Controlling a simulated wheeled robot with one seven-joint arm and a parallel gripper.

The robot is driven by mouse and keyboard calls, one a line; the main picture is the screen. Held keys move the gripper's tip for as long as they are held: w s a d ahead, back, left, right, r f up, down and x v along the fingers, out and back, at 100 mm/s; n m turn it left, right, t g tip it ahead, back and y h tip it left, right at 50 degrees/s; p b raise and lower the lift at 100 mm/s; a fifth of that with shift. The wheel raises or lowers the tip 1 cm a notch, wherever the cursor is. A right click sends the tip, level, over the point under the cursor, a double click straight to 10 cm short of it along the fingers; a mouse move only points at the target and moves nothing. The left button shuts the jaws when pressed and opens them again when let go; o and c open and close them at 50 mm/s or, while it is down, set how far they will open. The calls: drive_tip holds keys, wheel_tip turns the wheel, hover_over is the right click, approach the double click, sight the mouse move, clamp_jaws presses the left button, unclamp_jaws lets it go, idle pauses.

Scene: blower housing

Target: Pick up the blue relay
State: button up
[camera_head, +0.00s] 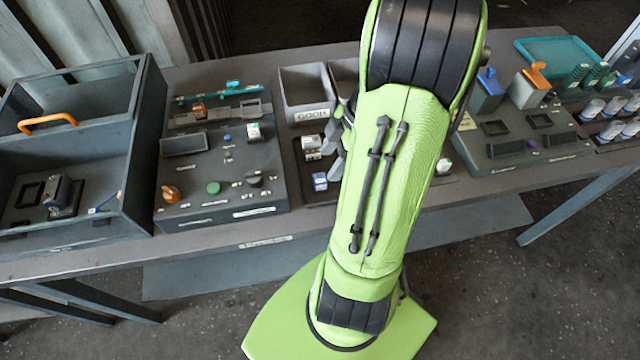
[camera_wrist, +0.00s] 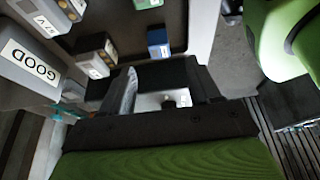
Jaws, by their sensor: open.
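The blue relay (camera_head: 320,181) is a small blue block with a pale face, on the dark tray just left of my arm. In the wrist view the blue relay (camera_wrist: 158,42) shows near the top centre, upright and beyond the fingertips. My gripper (camera_wrist: 163,72) is open, with its two dark fingers apart and no relay between them. The relay is apart from the fingers. In the head view my green arm hides most of the gripper and part of the tray.
Pale relays (camera_head: 312,142) stand on the same tray behind the blue one; one (camera_wrist: 95,57) is close to the left finger. A grey bin marked GOOD (camera_head: 306,112) stands behind. A test panel (camera_head: 222,160) is left; another device (camera_head: 515,145) is right.

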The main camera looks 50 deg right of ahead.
sight(321, 178)
drive_tip(key=b+x, duration=0.1)
drive_tip(key=x, duration=0.5)
drive_tip(key=shift+f, duration=0.35)
drive_tip(key=shift+c, duration=0.3)
drive_tip(key=shift+r, duration=0.1)
drive_tip(key=c, duration=0.9)
